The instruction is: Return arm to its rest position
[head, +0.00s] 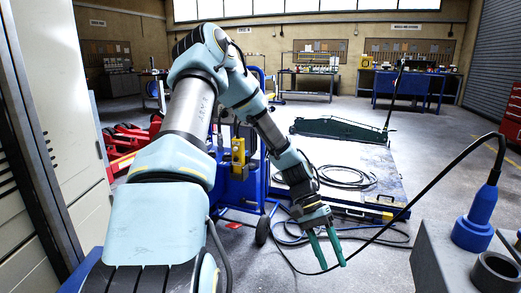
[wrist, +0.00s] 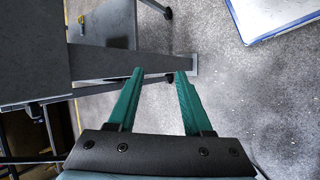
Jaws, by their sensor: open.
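My arm reaches forward from the lower left in the head view and bends down toward the middle. My gripper (head: 331,268) has two green fingers that point down, spread apart with nothing between them. In the wrist view my gripper (wrist: 159,72) also shows open and empty above a grey metal structure and the concrete floor. The green trolley jack (head: 342,128) stands on a light platform beyond my gripper, with its handle upright at the right. It is well apart from my gripper.
A blue machine (head: 238,185) on wheels stands beside my forearm. Black hose coils (head: 345,177) lie on the platform. A blue cylindrical tool (head: 474,225) with a black cable sits on a grey bench at right. A tall cabinet (head: 60,110) is close at left. Open floor lies around the platform.

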